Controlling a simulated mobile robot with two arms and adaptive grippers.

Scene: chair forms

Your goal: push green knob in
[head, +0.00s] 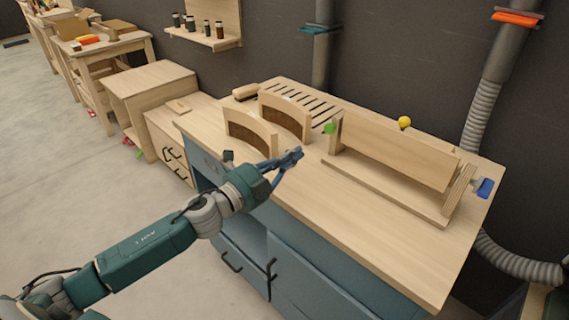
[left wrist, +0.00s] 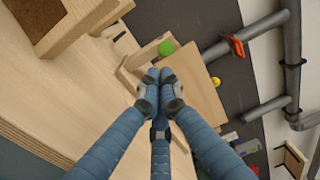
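The round green knob (head: 330,128) is at the left end of a wooden chair-form rig (head: 395,152) on the workbench. In the left wrist view the green knob (left wrist: 167,48) shows just beyond my fingertips, next to a wooden end post (left wrist: 147,56). My left gripper (head: 298,154) is over the bench, to the left of and nearer than the knob, with a gap between them in the head view. In the left wrist view its blue fingers (left wrist: 160,76) meet at the tips with nothing seen between them. My right gripper is not in view.
A yellow knob (head: 404,122) and a blue knob (head: 485,187) are on the same rig. Two curved wooden forms (head: 285,114) stand to the left of the green knob. The bench top (head: 370,222) in front of the rig is clear. Grey pipes stand behind it.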

